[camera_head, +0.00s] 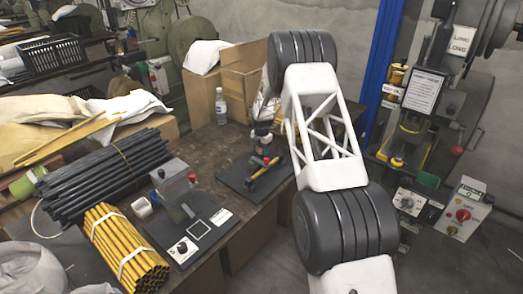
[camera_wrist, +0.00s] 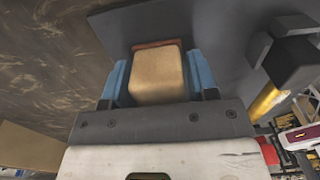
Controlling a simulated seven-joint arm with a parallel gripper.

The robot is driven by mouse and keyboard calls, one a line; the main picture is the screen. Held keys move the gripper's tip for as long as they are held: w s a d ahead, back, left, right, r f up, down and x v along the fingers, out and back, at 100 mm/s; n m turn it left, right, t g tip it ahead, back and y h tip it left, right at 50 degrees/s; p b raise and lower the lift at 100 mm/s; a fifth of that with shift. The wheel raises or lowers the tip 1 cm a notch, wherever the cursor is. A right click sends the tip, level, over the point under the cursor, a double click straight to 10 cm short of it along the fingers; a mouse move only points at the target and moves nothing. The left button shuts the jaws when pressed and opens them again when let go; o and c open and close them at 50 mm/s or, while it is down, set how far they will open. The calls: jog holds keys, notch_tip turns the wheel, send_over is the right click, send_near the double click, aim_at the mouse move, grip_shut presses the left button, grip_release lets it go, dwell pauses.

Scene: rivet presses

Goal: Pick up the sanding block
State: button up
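The sanding block, a tan block with a reddish layer at its far end (camera_wrist: 158,75), is between the two blue fingers of my gripper (camera_wrist: 159,72) in the wrist view. A finger stands close along each side of it. I cannot tell whether both fingers press on it, or whether it rests on the dark plate behind it or hangs just above. In the head view my arm covers the gripper, and I cannot make out the block there.
The dark plate (camera_wrist: 110,27) lies on the brown worktable (camera_head: 205,150). A dark block-shaped fixture (camera_wrist: 292,62) stands close to the right of my gripper. Bundles of black rods (camera_head: 100,180) and yellow rods (camera_head: 125,250) and a bottle (camera_head: 221,106) also occupy the table.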

jog(key=c, duration=0.5)
jog(key=shift+r, duration=0.1)
jog(key=shift+c, duration=0.2)
jog(key=shift+r, duration=4.9)
jog(key=shift+o, duration=1.2)
jog(key=shift+c, duration=0.8)
jog(key=shift+s+d+r, duration=0.15)
jog(key=shift+s+d, duration=0.05)
jog(key=shift+s, duration=0.2)
jog(key=s+d+r, duration=0.1)
jog(key=s+d, duration=0.2)
jog(key=s, duration=0.8)
jog(key=shift+d+r, duration=0.15)
jog(key=shift+r, duration=0.25)
